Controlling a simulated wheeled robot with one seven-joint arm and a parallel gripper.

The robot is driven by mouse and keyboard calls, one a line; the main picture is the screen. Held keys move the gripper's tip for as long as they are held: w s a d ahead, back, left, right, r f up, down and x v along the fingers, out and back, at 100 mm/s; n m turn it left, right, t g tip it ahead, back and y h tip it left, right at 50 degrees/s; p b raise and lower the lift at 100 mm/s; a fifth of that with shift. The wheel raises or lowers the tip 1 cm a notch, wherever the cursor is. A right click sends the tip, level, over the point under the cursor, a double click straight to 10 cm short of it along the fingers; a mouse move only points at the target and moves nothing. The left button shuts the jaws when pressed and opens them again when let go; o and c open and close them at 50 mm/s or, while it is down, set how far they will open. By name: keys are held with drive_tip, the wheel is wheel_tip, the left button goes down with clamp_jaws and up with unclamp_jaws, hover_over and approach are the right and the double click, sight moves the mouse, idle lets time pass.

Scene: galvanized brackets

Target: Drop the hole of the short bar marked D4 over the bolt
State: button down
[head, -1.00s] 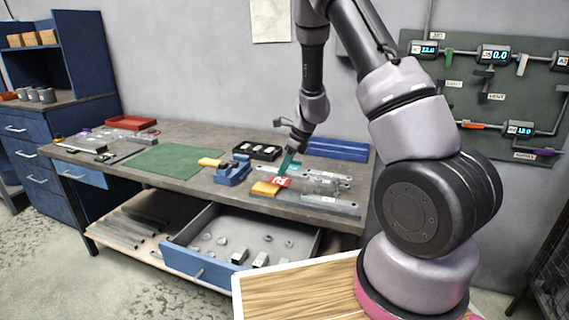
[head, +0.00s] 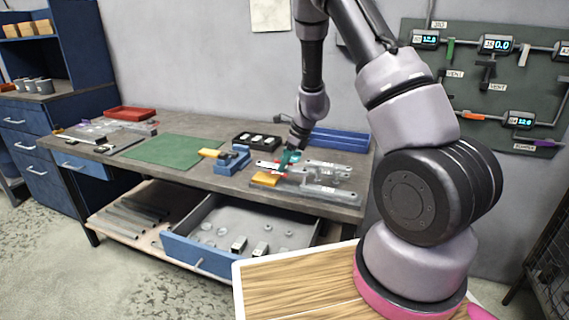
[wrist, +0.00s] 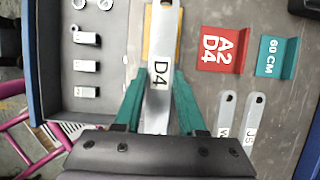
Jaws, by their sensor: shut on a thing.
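The bar's far end runs past the top of that view, over a yellow block (wrist: 150,38). In the head view my gripper (head: 288,160) is low over the right part of the workbench, beside the yellow block (head: 265,179). I cannot make out the bolt in either view, and the bar is too small to tell apart in the head view.
A red tag marked A2 D4 (wrist: 220,50) and a teal 60 CM tag (wrist: 275,57) stand right of the bar. Two holed bars (wrist: 251,115) lie nearby. The open drawer (head: 200,257) holds small metal parts. A blue vise (head: 232,160) and green mat (head: 172,150) are left.

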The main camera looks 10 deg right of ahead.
drive_tip(key=shift+f, duration=2)
drive_tip(key=shift+c, duration=2.1)
unclamp_jaws()
drive_tip(key=v, duration=1)
drive_tip(key=shift+s+d+r, duration=0.15)
drive_tip(key=shift+r, duration=0.2)
